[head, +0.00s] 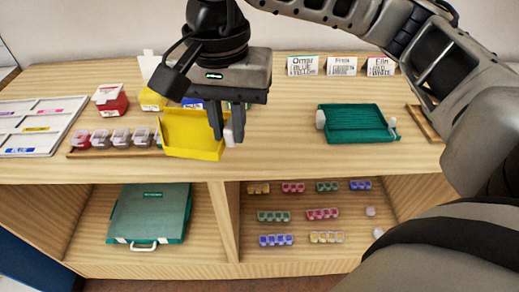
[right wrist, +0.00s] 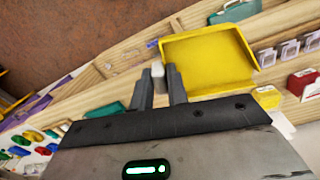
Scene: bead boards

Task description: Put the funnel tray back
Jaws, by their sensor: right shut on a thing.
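A shallow yellow tray (head: 190,130) is at the front of the tabletop, left of centre, and also shows in the right wrist view (right wrist: 208,58). It looks empty. My right gripper (head: 232,132) is shut on a white grip (right wrist: 157,70) at the tray's side. I cannot tell whether the tray touches the tabletop. A similar green tray (head: 355,125) with white grips lies on the table to the right. My left gripper is not in view.
A row of clear-lidded boxes (head: 118,138) stands just left of the yellow tray, with a red box (head: 110,99) and white sorting board (head: 38,126). Label cards (head: 342,65) stand at the back. Bare tabletop (head: 283,125) lies between the trays. Shelves below hold a green case (head: 150,210) and several bead boxes (head: 322,213).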

